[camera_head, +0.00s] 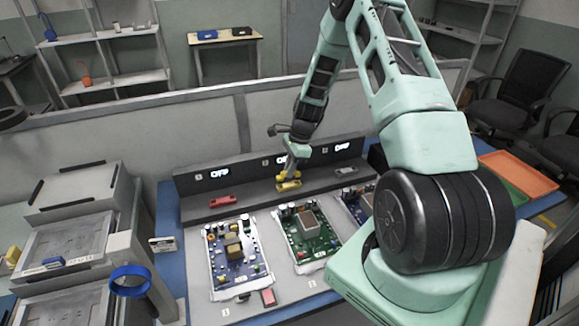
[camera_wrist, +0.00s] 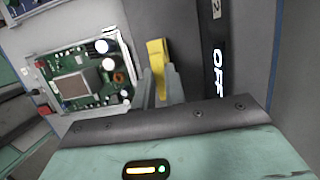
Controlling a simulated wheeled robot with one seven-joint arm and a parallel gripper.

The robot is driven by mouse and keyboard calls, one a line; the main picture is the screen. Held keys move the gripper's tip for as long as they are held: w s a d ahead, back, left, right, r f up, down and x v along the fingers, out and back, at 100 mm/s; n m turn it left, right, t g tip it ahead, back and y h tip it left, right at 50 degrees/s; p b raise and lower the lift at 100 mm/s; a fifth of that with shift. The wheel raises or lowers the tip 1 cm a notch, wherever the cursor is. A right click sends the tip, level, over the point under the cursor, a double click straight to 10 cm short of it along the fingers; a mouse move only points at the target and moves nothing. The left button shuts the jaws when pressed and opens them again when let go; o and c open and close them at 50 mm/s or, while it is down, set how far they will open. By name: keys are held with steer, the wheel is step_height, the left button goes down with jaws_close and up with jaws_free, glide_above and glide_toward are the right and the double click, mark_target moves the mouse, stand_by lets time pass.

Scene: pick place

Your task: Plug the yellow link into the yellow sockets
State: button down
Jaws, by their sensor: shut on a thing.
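The yellow link (camera_head: 288,185) is at the middle station of the dark bench, in front of the upright panel, in the head view. It also shows in the wrist view (camera_wrist: 157,55), held upright in the picture between my fingers. My gripper (camera_head: 291,176) is shut on it from above; the fingers also show in the wrist view (camera_wrist: 160,88). The yellow sockets are not clearly visible; the link and my fingers cover that spot. I cannot tell whether the link is seated or just above the bench. The panel display behind it (camera_wrist: 219,72) reads OFF.
A red link (camera_head: 222,201) lies left on the bench (camera_head: 250,196) and a grey link (camera_head: 346,170) right. Circuit boards, one blue (camera_head: 230,278) and one green (camera_head: 300,252), lie in front. An orange tray (camera_head: 520,172) stands far right.

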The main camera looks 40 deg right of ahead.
steer(key=shift+f, duration=0.6)
steer(key=shift+f+b, duration=0.5)
steer(key=shift+f, duration=0.4)
stand_by(2.3)
steer(key=c, duration=0.7)
jaws_free()
steer(key=shift+r, duration=0.15)
steer(key=shift+r+p, duration=2.65)
steer(key=shift+r, duration=0.8)
